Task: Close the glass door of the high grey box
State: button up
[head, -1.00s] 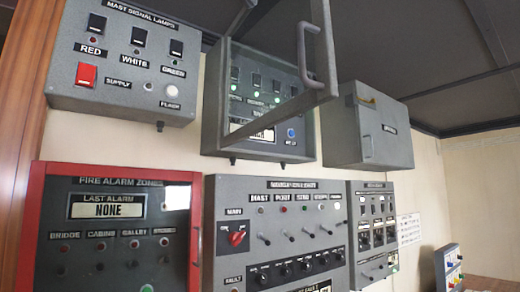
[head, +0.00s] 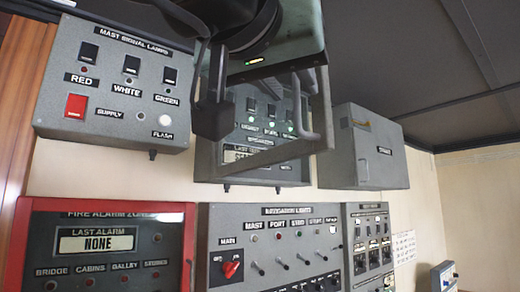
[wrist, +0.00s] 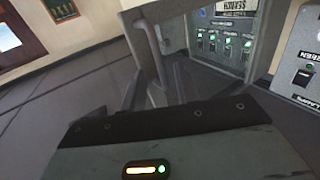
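The high grey box (head: 207,165) hangs on the wall at the upper middle, with green lamps inside. Its framed glass door (head: 325,110) is hinged on the left and stands partly open, its free edge and C-shaped handle (head: 300,112) to the right. My gripper (head: 255,108) is in front of the box; one dark finger shows left of the handle, and the other cannot be made out in the head view. In the wrist view, tilted nearly upside down, my gripper (wrist: 138,98) looks open, with the handle (wrist: 150,45) just beyond the fingers. Contact cannot be told.
The mast signal lamps box (head: 115,85) is close on the left. A closed grey box (head: 362,145) is close on the right. Below are the red-framed fire alarm box (head: 120,205) and the navigation lights panel (head: 275,225). The dark ceiling is close above.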

jog(key=shift+x, duration=0.95)
grip_shut()
